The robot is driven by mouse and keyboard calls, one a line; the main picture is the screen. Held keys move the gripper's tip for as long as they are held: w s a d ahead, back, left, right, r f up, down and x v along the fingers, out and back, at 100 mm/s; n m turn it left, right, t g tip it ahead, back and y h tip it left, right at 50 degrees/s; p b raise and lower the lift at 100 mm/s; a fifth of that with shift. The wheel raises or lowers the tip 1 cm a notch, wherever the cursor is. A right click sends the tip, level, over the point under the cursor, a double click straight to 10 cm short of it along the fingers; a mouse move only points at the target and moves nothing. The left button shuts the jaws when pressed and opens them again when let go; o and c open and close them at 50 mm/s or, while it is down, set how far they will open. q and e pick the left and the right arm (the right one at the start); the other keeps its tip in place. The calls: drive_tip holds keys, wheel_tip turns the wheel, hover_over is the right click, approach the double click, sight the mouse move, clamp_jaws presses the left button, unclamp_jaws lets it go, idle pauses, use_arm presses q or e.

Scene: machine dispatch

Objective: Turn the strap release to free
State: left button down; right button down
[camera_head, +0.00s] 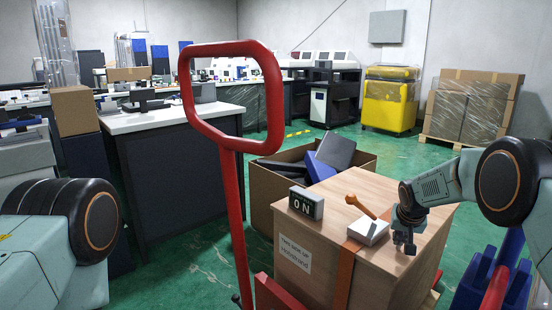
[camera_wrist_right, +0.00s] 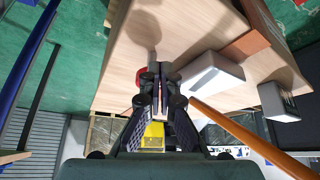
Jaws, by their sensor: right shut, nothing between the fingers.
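The strap release shows in the head view as a white block (camera_head: 368,231) with an orange lever (camera_head: 358,206) rising up and to the left. It sits on a brown strap (camera_head: 344,278) over a wooden crate (camera_head: 385,278). My right gripper (camera_head: 404,247) is shut and empty, just right of the white block. In the right wrist view, the shut fingers (camera_wrist_right: 160,78) point at the crate top (camera_wrist_right: 120,75), with the white block (camera_wrist_right: 209,82) beside them and the lever (camera_wrist_right: 250,137) crossing the lower right. My left gripper is out of view.
A red handle (camera_head: 231,95) rises in front of the crate. An open cardboard box (camera_head: 262,187) with blue and dark items stands behind it. Green floor (camera_head: 420,157) lies beyond.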

drive_tip(key=shift+w+d+r, duration=0.1)
drive_tip(key=shift+w+d, duration=0.1)
drive_tip(key=shift+w, duration=0.05)
idle(0.6)
drive_tip(key=shift+s+d+p, duration=0.25)
drive_tip(key=shift+d+p, duration=0.1)
drive_tip(key=shift+p, duration=0.4)
drive_tip(key=shift+d+p, duration=0.6)
idle(0.5)
drive_tip(key=shift+s+p, duration=0.45)
drive_tip(key=shift+p, duration=0.3)
wheel_tip(320, 180, up, 6)
drive_tip(key=p, duration=0.4)
drive_tip(key=shift+p, duration=0.3)
